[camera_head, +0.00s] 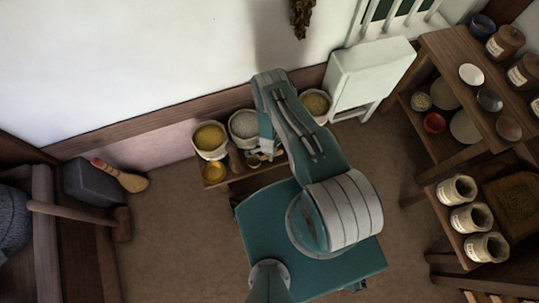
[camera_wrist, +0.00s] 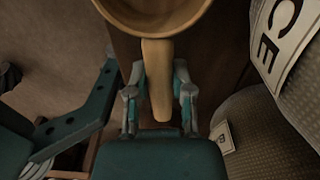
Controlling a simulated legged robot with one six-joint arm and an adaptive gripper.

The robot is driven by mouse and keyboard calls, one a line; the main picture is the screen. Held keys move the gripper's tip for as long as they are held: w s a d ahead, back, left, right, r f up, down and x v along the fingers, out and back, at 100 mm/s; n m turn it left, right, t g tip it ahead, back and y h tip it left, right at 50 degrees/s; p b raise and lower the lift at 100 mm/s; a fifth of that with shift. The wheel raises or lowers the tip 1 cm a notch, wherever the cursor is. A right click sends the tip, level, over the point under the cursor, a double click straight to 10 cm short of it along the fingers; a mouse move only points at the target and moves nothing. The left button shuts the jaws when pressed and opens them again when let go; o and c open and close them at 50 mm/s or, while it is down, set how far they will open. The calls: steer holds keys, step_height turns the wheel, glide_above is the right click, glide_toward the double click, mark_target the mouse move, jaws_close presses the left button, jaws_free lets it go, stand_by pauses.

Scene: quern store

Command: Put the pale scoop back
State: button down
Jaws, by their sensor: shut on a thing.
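The pale wooden scoop (camera_wrist: 157,85) shows in the wrist view, its handle running down between the two fingers and its round bowl cut off by the top edge. My gripper (camera_wrist: 158,75) is shut on the handle. In the head view my gripper (camera_head: 266,152) is over the low wooden bench along the wall, partly hidden by my arm. The scoop is too small and covered there to make out surely.
Open sacks stand along the wall: one with yellow contents (camera_head: 209,137), one greyish-white (camera_head: 244,124), one at right (camera_head: 315,104). A pale cabinet (camera_head: 370,75) and laden shelves stand right. Labelled sacks (camera_wrist: 262,130) crowd the wrist view's right.

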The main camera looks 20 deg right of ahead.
steer(key=c, duration=0.5)
jaws_free()
